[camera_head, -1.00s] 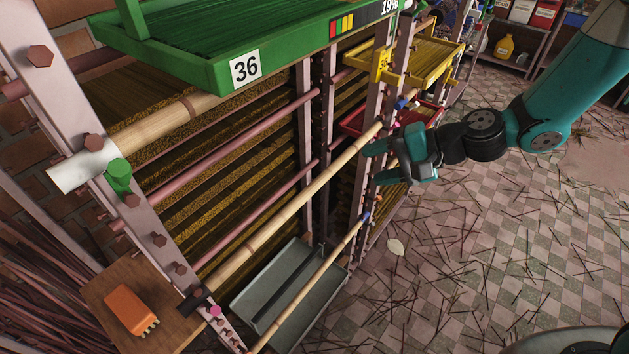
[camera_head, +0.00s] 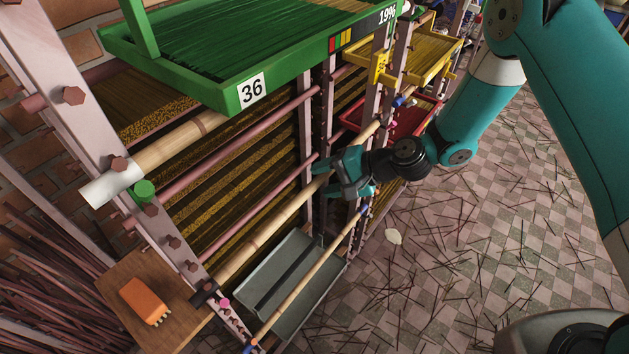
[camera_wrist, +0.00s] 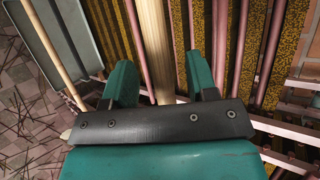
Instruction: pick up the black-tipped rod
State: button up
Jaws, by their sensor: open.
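The black-tipped rod (camera_head: 262,236) is a long pale bamboo pole lying along the front of the rack in the head view. Its black end (camera_head: 205,293) is at the lower left, and its far part runs up to the right behind my gripper. My gripper (camera_head: 320,178) is open at the rod's middle stretch. In the wrist view the rod (camera_wrist: 152,45) passes between the two spread teal fingers of my gripper (camera_wrist: 161,78), with a gap on each side. How deep the rod sits between the fingers is hard to tell.
A white-tipped rod (camera_head: 180,146) lies above and a blue-tipped rod (camera_head: 298,290) below. A green tray (camera_head: 222,98) marked 36 overhangs the rack. A grey trough (camera_head: 338,272) and an orange block (camera_head: 144,300) are low down. Tiled floor at right has scattered sticks.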

jog(key=shift+c, duration=0.5)
grip_shut()
jog(key=shift+d+r, duration=0.1)
